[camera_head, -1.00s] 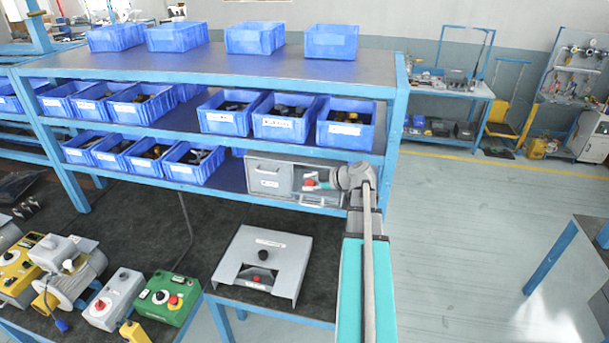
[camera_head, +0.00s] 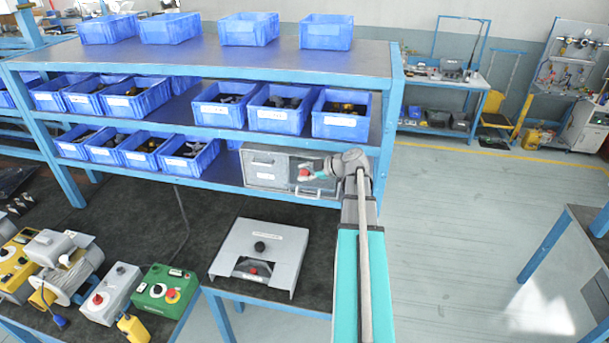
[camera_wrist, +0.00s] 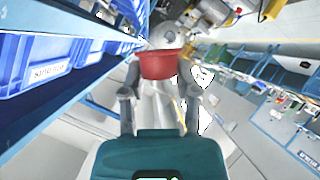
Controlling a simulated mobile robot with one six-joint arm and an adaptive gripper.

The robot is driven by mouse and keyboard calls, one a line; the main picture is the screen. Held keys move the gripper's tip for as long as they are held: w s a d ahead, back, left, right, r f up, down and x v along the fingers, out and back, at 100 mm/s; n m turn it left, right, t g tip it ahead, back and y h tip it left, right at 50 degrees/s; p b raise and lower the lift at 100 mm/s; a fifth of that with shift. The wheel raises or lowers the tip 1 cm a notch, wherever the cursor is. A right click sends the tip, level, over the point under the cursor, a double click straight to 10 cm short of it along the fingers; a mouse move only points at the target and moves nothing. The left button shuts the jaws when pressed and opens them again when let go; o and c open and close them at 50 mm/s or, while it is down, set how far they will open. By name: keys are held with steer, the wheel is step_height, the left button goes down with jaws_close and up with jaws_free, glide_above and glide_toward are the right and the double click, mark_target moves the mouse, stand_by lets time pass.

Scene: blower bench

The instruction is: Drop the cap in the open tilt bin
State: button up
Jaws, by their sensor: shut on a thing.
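My gripper (camera_head: 309,173) is shut on the red cap (camera_head: 304,175) and holds it upright at the open tilt bin (camera_head: 316,191) on the lower right of the rack. The bin's grey front is tipped outward. In the head view the cap overlaps the bin's opening; I cannot tell whether it is above the opening or inside it. In the wrist view the red cap (camera_wrist: 160,65) sits between the two grey fingers (camera_wrist: 160,78). The bin's inside is mostly hidden.
A closed grey tilt bin (camera_head: 264,178) adjoins it on the left. Blue bins (camera_head: 340,125) fill the shelf above. The rack's right post (camera_head: 388,135) stands close to my arm. A grey fixture (camera_head: 285,232) and control boxes (camera_head: 165,292) lie on the bench below.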

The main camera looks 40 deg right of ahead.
steer(key=shift+w+d+f+b, duration=0.55)
steer(key=shift+w+d, duration=0.35)
steer(key=shift+d, duration=0.15)
steer(key=shift+w+d+f+b, duration=0.55)
steer(key=shift+w+d, duration=0.3)
steer(key=shift+d, duration=0.25)
steer(key=shift+w+d+f+b, duration=0.45)
steer(key=shift+w+d+f, duration=0.15)
steer(key=shift+w+d, duration=0.4)
steer(key=shift+s, duration=0.1)
steer(key=o, duration=0.8)
steer(key=shift+d, duration=0.1)
steer(key=shift+c, duration=0.2)
steer(key=shift+s+r, duration=0.1)
steer(key=shift+s+a+r+p, duration=0.65)
steer(key=shift+s+a, duration=0.4)
steer(key=shift+a, duration=0.25)
steer(key=shift+s+a+r+p, duration=0.7)
steer(key=shift+s+a, duration=0.3)
steer(key=shift+a, duration=0.3)
steer(key=shift+s+a+r+p, duration=0.65)
steer(key=shift+s+a, duration=0.4)
steer(key=shift+a, duration=0.25)
steer(key=shift+f, duration=0.1)
